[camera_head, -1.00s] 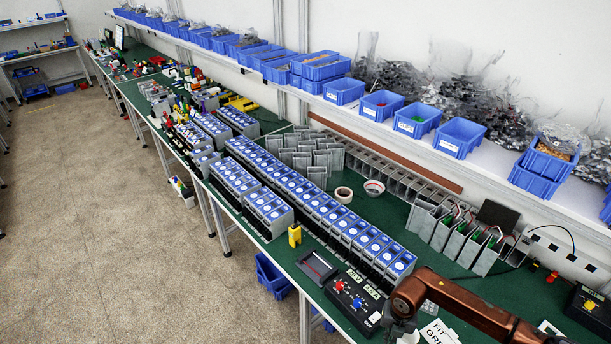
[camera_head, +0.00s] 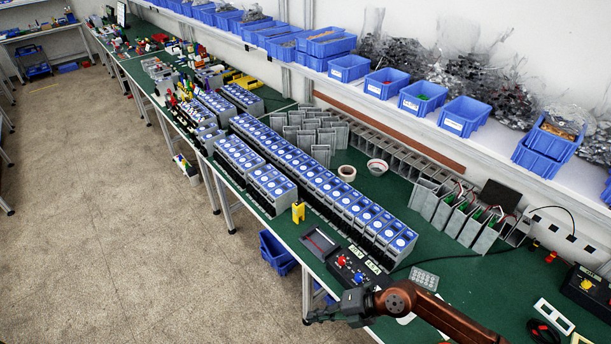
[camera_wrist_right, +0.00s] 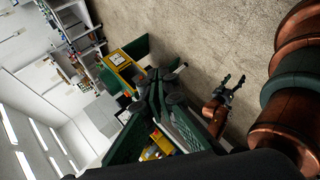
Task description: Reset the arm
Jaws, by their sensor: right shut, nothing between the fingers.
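My right arm comes in from the bottom right of the head view, copper with a dark wrist. Its right gripper (camera_head: 312,317) is shut and empty, off the front edge of the green workbench (camera_head: 470,285), below the black control box with red and blue knobs (camera_head: 352,268). The right gripper also shows dark at the middle of the right wrist view (camera_wrist_right: 165,82). My left gripper (camera_wrist_right: 234,82) shows small there, over the bare floor, its fingers apart and empty. It is not in the head view.
Rows of blue-topped grey units (camera_head: 315,183) fill the bench middle. A shelf with blue bins (camera_head: 465,115) runs along the wall. Speckled floor (camera_head: 120,230) is clear at left.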

